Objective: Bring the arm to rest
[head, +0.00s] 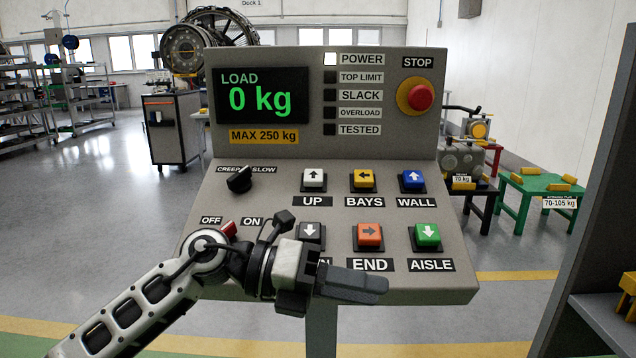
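My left gripper (352,285) is in front of the lower part of a grey control console (420,285), pointing right. Its dark fingers look closed together with nothing between them. My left arm comes in from the lower left and hides part of the OFF/ON switch (229,229) and the label under the down button (311,235). I cannot tell if the gripper touches the panel. The display (262,95) reads LOAD 0 kg, and the POWER lamp (330,59) is lit white. My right gripper is not in view.
A red STOP button (420,97) is at the console's upper right. A dark shelf frame (590,200) stands close on the right. Behind are a tool cart (172,128), a green table (540,192) and an engine (205,42). Floor at left is clear.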

